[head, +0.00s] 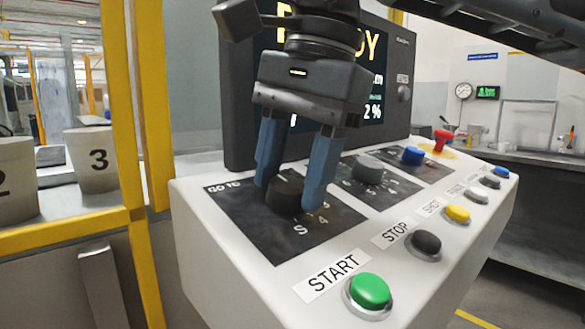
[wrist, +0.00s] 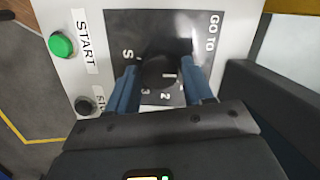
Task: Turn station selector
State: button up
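The station selector is a round black knob (head: 287,194) on the dark GO TO panel (head: 240,222), at the left of the sloping white console. In the wrist view the knob (wrist: 158,72) has digits 1, 2 and 3 near it and an S to its left. My gripper (head: 288,196) points down over this panel, with one blue finger on each side of the knob. In the wrist view (wrist: 161,76) narrow gaps seem to show between fingers and knob, so the gripper looks open around it. The knob's pointer mark is not clear.
A grey knob (head: 368,169), a blue knob (head: 413,155) and a red handle (head: 442,140) stand farther along. Green START (head: 370,291), black STOP (head: 427,244) and yellow (head: 457,214) buttons line the front. A screen (head: 385,75) stands behind, partly hidden by my arm.

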jog(key=shift+o, duration=1.4)
jog(key=shift+r, duration=0.1)
jog(key=p+v, duration=0.1)
jog(key=v, duration=0.6)
jog(key=shift+r, duration=0.35)
